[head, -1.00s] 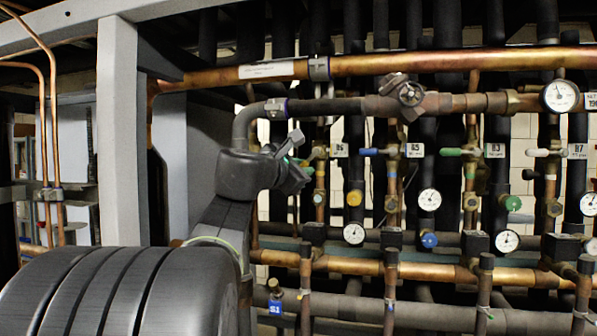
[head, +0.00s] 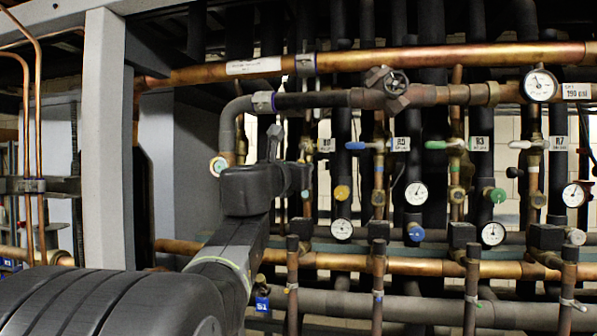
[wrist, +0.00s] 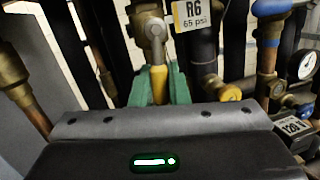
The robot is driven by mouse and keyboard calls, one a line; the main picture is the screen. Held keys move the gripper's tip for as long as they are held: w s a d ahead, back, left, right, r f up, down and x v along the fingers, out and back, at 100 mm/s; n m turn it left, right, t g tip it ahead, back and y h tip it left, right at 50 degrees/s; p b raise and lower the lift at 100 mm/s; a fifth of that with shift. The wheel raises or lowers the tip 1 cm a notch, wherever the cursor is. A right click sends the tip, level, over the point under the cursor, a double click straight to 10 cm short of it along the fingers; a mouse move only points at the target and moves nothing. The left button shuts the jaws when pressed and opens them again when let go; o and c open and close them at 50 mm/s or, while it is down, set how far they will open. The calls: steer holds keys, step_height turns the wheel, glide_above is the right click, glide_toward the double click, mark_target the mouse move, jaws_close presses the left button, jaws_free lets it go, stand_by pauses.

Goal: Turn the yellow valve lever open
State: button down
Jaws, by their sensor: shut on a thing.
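The yellow valve lever (wrist: 159,84) shows in the wrist view, pointing down toward the camera from a metal valve stem (wrist: 155,35) on a brass valve. My gripper (wrist: 158,93) has its green fingers on both sides of the lever, shut on it. The R6 tag (wrist: 190,14), reading 65 psi, is just right of the valve. In the head view my arm and wrist hide the lever and fingers; the R6 tag (head: 326,145) shows just beyond them.
Blue (head: 364,146), green (head: 444,145) and white (head: 528,144) levers line the rack to the right. Gauges such as one at the right (head: 493,234) and vertical pipes crowd the area. A grey post (head: 104,140) stands at left.

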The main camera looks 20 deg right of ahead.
stand_by(0.4)
steer(key=c, duration=1.4)
jaws_free()
steer(key=shift+c, duration=0.2)
steer(key=b+v, duration=0.2)
steer(key=v, duration=1.2)
steer(key=shift+w+d+f, duration=0.1)
steer(key=shift+c, duration=0.4)
